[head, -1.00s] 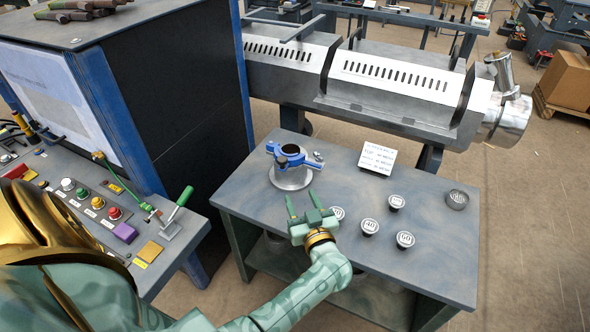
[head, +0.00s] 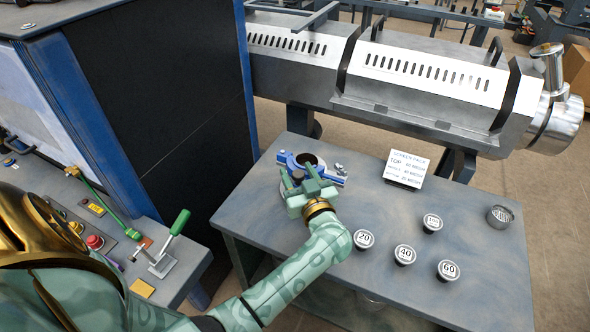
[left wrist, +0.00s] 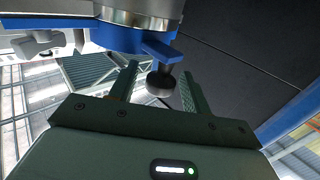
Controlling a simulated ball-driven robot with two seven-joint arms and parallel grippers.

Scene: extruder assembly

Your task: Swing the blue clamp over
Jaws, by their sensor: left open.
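The blue clamp (head: 337,180) sits around the top of a round metal cylinder on the grey table. It also shows in the left wrist view (left wrist: 118,40), at the top, against the shiny metal body. My left gripper (head: 299,178) is at the near side of the clamp and partly hides it and the cylinder. In the left wrist view my left gripper (left wrist: 158,75) is open, with a dark round knob (left wrist: 160,83) below a blue lug of the clamp between its fingers. I cannot tell whether the fingers touch the knob. My right gripper is not in view.
Several numbered round caps, such as the 40 cap (head: 404,255), stand on the table (head: 480,290). A screen pack sign (head: 407,168) and a small metal ring (head: 499,215) are farther right. The extruder barrel (head: 420,80) runs behind. A control panel with a green lever (head: 180,222) is at left.

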